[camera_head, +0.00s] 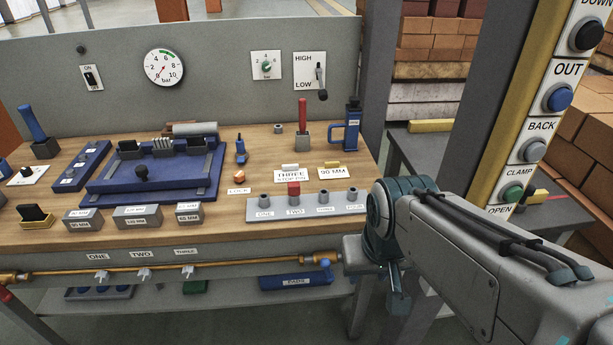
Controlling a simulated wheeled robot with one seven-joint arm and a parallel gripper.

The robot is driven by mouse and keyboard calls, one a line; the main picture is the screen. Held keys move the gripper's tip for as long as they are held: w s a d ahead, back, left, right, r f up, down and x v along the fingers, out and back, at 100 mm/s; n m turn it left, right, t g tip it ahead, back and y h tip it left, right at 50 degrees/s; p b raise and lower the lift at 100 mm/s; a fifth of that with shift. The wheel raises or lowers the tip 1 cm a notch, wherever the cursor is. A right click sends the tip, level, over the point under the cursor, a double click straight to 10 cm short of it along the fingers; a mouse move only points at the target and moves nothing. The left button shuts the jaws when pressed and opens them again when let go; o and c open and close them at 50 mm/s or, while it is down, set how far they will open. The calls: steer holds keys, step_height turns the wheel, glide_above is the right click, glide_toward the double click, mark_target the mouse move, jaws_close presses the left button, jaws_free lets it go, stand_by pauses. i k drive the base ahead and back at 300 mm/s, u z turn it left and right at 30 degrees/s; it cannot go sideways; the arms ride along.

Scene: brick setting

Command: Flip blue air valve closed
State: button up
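A brass air pipe (215,267) runs along the bench's front edge. A blue valve lever (326,272) sits at the pipe's right end, near the bench corner, and appears to hang down. My arm comes in from the right. My gripper (397,292) points down beside the bench's right front corner, to the right of the blue lever and apart from it in the picture. Its fingers are small and partly hidden by my wrist, so their opening is unclear.
Small taps labelled ONE, TWO and THREE (145,273) hang on the pipe. A blue tray (296,281) is below the lever. The bench top (225,225) holds a blue fixture (155,180) and labelled blocks. A button post (500,120) stands at right.

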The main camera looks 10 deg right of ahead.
mark_target(324, 262)
steer(key=k, duration=1)
steer(key=u, duration=0.25)
steer(key=i, duration=0.55)
steer(key=z, duration=0.25)
